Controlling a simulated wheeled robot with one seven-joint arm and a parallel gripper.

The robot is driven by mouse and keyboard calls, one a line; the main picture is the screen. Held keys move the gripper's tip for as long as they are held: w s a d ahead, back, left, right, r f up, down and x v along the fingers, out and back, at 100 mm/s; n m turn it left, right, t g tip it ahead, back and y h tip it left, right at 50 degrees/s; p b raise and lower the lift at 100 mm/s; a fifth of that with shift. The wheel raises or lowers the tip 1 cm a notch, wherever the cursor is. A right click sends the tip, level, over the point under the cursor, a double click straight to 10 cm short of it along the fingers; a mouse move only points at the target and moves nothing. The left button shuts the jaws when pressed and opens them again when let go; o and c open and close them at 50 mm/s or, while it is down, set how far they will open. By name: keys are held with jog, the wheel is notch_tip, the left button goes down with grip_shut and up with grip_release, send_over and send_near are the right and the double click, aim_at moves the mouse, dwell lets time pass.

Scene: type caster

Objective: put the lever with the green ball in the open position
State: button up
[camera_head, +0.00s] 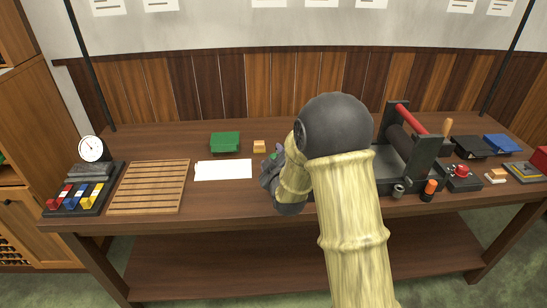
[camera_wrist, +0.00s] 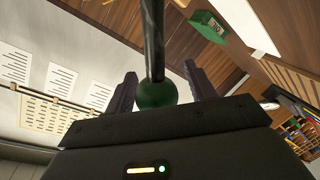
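In the wrist view, the green ball (camera_wrist: 157,96) sits on the end of a dark lever rod (camera_wrist: 153,38) that runs up out of the picture. My gripper (camera_wrist: 160,84) is open, with one finger on each side of the ball. A gap shows between the ball and the right finger; on the left the ball is very close to the finger, and I cannot tell whether they touch.
The wooden bench (camera_head: 150,226) holds a green box (camera_head: 225,142), a white sheet (camera_head: 223,170), a slatted board (camera_head: 150,187) and a dial gauge (camera_head: 92,149) on the left. A black frame with a red bar (camera_head: 410,117) and several small items stand right of my arm.

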jog(key=shift+r, duration=0.1)
jog(key=s+d+r+b, duration=0.1)
jog(key=s+b, duration=0.3)
jog(key=s, duration=0.8)
jog(key=shift+r+b, duration=0.3)
jog(key=shift+d+b, duration=0.1)
jog(key=shift+b, duration=0.35)
jog(key=shift+b, duration=0.4)
jog(key=s+b, duration=0.1)
jog(key=b, duration=0.1)
jog(key=s+b, duration=0.2)
jog(key=s+r+b, duration=0.1)
jog(key=s+b, duration=0.1)
jog(key=shift+d+r, duration=0.1)
jog(key=shift+d, duration=0.15)
